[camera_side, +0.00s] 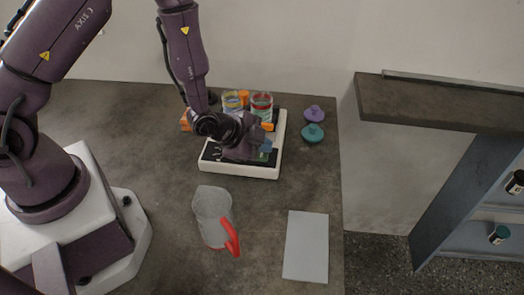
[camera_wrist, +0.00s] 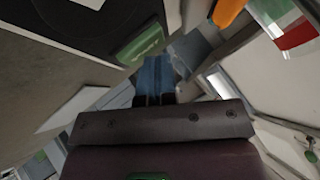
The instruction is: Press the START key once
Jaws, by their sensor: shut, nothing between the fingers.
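The sieve shaker has a white base (camera_side: 240,171) with a dark front panel (camera_side: 212,154) in the side view. A green key with pale lettering, too blurred to read, shows in the wrist view (camera_wrist: 141,44); a bit of green also shows on the panel in the side view (camera_side: 263,157). My gripper (camera_side: 268,147) is over the right part of the panel, with its blue fingers shut and empty. In the wrist view the fingertips (camera_wrist: 156,66) appear just beside the green key's lower right edge. I cannot tell whether they touch anything. My wrist hides much of the panel.
Two clear sieve jars (camera_side: 262,106) (camera_side: 233,102) stand on the shaker behind my gripper, with orange clamps around them. Purple (camera_side: 314,114) and teal (camera_side: 312,132) lids lie right. A clear jug with a red handle (camera_side: 213,218) and a pale plate (camera_side: 306,247) are in front.

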